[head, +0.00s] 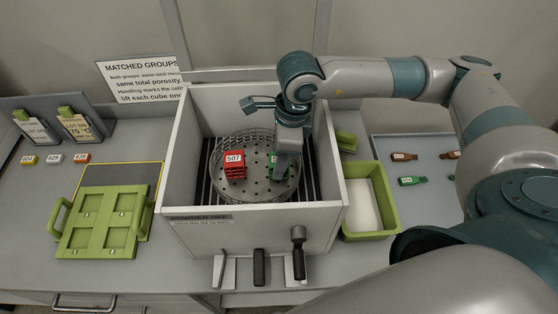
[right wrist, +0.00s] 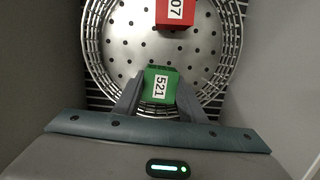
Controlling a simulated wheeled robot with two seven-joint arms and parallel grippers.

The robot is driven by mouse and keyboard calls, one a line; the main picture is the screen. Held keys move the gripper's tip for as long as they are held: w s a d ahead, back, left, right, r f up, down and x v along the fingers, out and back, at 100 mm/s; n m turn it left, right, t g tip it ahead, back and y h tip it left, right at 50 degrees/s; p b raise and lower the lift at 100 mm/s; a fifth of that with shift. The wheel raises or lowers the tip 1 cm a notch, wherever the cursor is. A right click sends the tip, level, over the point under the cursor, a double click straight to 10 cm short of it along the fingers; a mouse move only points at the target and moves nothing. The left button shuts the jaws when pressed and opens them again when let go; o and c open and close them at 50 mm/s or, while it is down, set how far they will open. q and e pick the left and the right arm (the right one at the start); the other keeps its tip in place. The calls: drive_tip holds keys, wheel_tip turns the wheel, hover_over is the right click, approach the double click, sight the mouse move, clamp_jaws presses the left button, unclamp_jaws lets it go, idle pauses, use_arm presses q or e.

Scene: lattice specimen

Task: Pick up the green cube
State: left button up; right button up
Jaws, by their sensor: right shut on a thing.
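The green cube (right wrist: 158,87), with a white label reading 521, is between the two fingers of my right gripper (right wrist: 158,97) in the right wrist view. The gripper is shut on it, over the round perforated metal tray. In the head view the green cube (head: 273,161) is mostly hidden behind my right gripper (head: 284,160). I cannot tell whether the cube touches the tray. A red cube (head: 234,165) labelled 507 stands on the tray to the left, and it also shows in the right wrist view (right wrist: 172,14). My left gripper is not in view.
The perforated tray (head: 254,190) lies inside a walled grey box (head: 188,163), whose walls surround my right gripper. A green plate with handles (head: 100,222) lies left of the box. A green bin (head: 390,218) stands right. A sign (head: 140,80) stands behind.

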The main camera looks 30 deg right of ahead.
drive_tip(key=shift+w+r, duration=0.1)
drive_tip(key=shift+r, duration=0.35)
wheel_tip(320, 180, up, 8)
drive_tip(key=b, duration=0.3)
drive_tip(key=shift+r+b, duration=0.15)
drive_tip(key=shift+b, duration=0.2)
drive_tip(key=shift+r, duration=0.35)
